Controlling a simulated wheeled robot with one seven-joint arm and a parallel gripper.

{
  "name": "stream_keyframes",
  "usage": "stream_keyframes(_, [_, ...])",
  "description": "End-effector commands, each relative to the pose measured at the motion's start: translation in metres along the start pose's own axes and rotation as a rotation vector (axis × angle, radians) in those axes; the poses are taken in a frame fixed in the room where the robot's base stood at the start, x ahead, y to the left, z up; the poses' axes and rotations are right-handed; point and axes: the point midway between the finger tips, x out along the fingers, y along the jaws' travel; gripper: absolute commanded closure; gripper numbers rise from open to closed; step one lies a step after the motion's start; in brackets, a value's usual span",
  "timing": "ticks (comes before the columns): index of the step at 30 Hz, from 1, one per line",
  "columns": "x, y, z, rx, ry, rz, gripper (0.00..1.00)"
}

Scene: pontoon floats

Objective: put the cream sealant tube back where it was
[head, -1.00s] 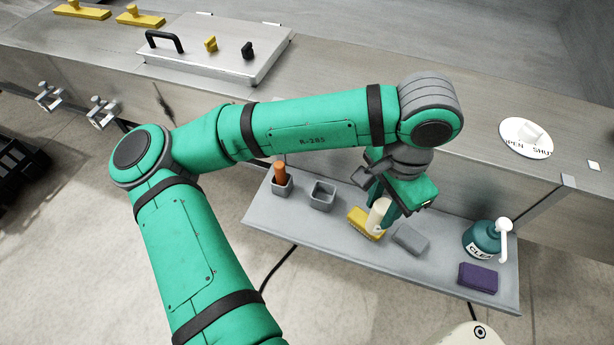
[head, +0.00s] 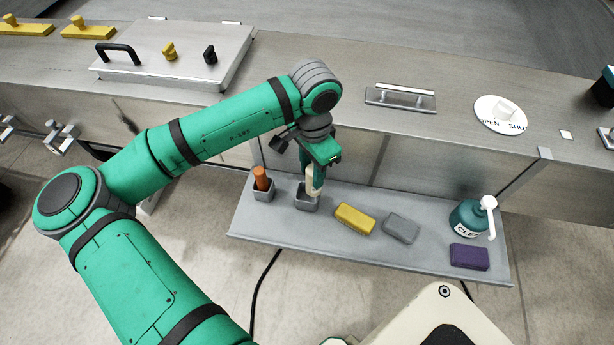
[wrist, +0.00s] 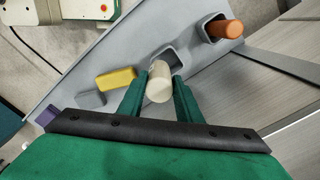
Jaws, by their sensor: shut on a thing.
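My gripper (head: 316,180) is shut on the cream sealant tube (head: 310,186) and holds it roughly upright at the empty-looking square grey cup (head: 307,204). In the wrist view the tube (wrist: 158,88) stands between the two green fingers (wrist: 160,80), its near end facing the camera. The grey cup (wrist: 178,56) shows just beyond it. The tube's lower end is at the cup's mouth; I cannot tell how far inside it is.
An orange tube stands in a second grey cup (head: 261,196) on the left. A yellow sponge (head: 355,218), grey block (head: 401,228), purple block (head: 469,257) and teal pump bottle (head: 469,218) share the grey shelf (head: 300,240). A metal wall rises behind the shelf.

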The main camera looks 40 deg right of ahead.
Motion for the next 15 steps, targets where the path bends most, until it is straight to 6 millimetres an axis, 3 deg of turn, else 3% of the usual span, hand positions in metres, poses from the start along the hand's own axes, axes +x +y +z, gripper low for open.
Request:
stream_keyframes(9, [0.023,-0.019,0.003,-0.003,-0.001,0.000,0.95])
stream_keyframes(15, [0.048,-0.018,0.003,0.000,-0.002,-0.001,0.95])
